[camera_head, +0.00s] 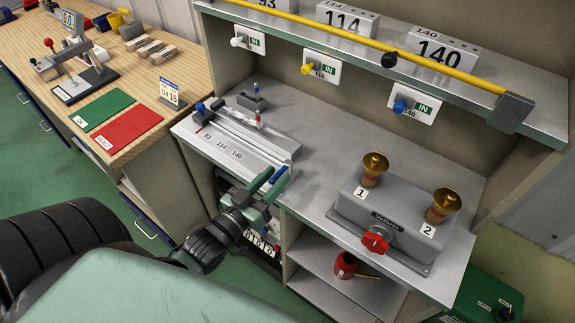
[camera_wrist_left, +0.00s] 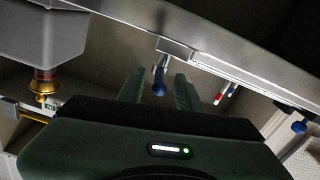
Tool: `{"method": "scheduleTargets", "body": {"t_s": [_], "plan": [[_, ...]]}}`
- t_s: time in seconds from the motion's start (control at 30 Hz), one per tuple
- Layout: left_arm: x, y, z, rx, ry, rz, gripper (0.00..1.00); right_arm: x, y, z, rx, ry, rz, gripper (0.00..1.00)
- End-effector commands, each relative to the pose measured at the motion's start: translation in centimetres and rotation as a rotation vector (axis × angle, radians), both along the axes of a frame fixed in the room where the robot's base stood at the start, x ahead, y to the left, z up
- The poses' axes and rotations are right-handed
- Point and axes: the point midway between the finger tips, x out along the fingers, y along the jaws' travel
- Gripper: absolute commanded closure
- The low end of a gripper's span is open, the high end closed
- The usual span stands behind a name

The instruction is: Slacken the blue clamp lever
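The blue clamp lever (camera_wrist_left: 160,86), a grey stem with a blue tip, shows in the left wrist view at the end of the grey rail fixture (camera_head: 236,140). My left gripper (camera_head: 270,178) is open at the fixture's near right end. In the left wrist view its two dark green fingers (camera_wrist_left: 159,90) stand either side of the lever, with gaps visible on both sides. In the head view the fingers mostly hide this lever. Another blue knob (camera_head: 200,107) stands at the fixture's far left end. My right gripper is out of view.
A grey two-cup unit (camera_head: 385,225) with a red knob (camera_head: 376,240) stands to the right. A yellow bar (camera_head: 400,52) crosses the upper shelf. The wooden bench (camera_head: 30,90) on the left carries green and red mats (camera_head: 125,128). The grey counter behind the fixture is largely clear.

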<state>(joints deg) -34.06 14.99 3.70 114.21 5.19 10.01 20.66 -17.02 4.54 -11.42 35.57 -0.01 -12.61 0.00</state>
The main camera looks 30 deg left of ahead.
Motion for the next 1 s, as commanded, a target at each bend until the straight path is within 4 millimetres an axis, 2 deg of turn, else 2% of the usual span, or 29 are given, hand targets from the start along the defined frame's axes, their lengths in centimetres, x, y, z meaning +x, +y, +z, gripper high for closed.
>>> {"method": "scheduleTargets", "body": {"t_s": [0.1, 0.23, 0.6, 0.63, 0.73, 1.0], "plan": [[2.0, -0.2, 0.2, 0.0, 0.0, 0.0, 0.65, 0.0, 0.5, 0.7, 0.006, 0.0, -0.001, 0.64], [3.5, -0.3, 0.1, 0.0, 0.0, 0.0, 0.65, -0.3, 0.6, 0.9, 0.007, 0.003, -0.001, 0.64], [4.2, -0.4, -0.1, 0.001, 0.003, 0.0, 0.65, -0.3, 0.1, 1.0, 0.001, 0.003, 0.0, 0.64], [4.2, -0.4, -0.1, 0.001, 0.003, 0.0, 0.7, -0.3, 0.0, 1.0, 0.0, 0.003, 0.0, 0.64], [4.2, -0.4, -0.1, 0.0, 0.002, 0.001, 0.98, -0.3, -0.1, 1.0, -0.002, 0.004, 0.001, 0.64], [4.2, -0.4, -0.1, -0.001, 0.002, 0.0, 1.0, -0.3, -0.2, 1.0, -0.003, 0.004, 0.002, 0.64]]}}
